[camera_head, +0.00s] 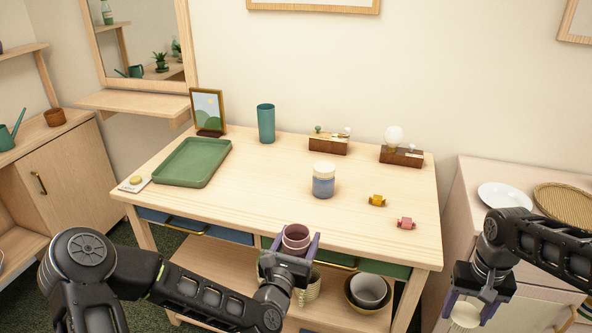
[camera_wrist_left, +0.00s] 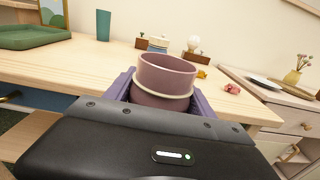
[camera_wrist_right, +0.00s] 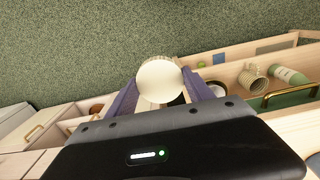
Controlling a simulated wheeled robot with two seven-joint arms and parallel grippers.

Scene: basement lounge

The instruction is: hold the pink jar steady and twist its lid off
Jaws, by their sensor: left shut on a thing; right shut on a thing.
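The pink jar (camera_head: 296,239) is upright with its top open, at the front edge of the table. My left gripper (camera_head: 291,252) is shut around it; the left wrist view shows the jar (camera_wrist_left: 166,78) between the purple fingers, with a pale band below its rim. My right gripper (camera_head: 466,306) hangs low at the right, well apart from the jar. It is shut on a round cream lid (camera_head: 465,315). The lid also shows between the fingers in the right wrist view (camera_wrist_right: 160,81).
The wooden table (camera_head: 255,205) holds a green tray (camera_head: 222,150), a teal cup (camera_head: 266,123), a blue jar with a white lid (camera_head: 323,182), and small yellow (camera_head: 377,200) and pink (camera_head: 406,223) pieces. A cabinet with a white plate (camera_head: 503,195) stands at right.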

